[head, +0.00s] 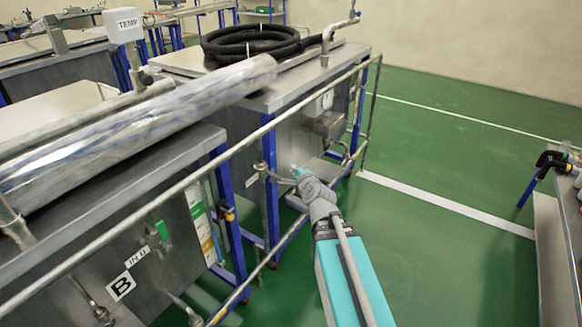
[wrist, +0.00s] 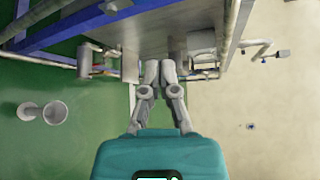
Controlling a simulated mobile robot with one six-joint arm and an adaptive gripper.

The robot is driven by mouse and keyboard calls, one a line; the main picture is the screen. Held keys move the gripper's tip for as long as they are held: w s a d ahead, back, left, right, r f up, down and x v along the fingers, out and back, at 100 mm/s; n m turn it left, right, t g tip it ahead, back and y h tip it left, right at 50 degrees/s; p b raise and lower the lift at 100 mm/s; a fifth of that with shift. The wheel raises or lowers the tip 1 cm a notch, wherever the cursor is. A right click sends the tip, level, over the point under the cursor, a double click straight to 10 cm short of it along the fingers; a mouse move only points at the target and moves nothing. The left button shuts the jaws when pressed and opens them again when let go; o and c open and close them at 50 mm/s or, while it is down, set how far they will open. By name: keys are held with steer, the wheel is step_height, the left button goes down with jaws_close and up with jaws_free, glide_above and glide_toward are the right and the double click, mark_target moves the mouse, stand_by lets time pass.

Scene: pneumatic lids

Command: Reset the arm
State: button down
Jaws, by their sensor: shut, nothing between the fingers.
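My arm (head: 345,262) reaches forward from the bottom of the head view, teal and grey, toward the side of the steel tank with the black hose. My gripper (head: 299,171) is at its far end, small in this view, near the tank's front face and the railing. In the wrist view my gripper (wrist: 160,64) shows its two grey fingers together in the middle, with nothing between them. Whether the fingertips touch the tank cannot be told.
A steel railing (head: 180,187) runs along the tanks. A coiled black hose (head: 250,41) lies on the far tank. A tank with a "B" label (head: 121,286) stands at left. A bench (head: 556,250) is at right. Green floor (head: 440,257) between is clear.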

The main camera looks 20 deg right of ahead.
stand_by(0.4)
steer(key=s+a+f+n+g+y, duration=0.2)
steer(key=s+a+f+n+g, duration=0.55)
steer(key=f+n, duration=0.45)
steer(key=s+d+f+n+g+h, duration=0.2)
steer(key=s+f+n+g+h, duration=0.1)
steer(key=s+n+g, duration=0.65)
step_height(320, 180, up, 20)
steer(key=s+m+t+p, duration=0.1)
steer(key=p, duration=1.9)
steer(key=shift+s+r+t, duration=0.2)
steer(key=shift+r+t, duration=0.05)
steer(key=shift+t, duration=0.05)
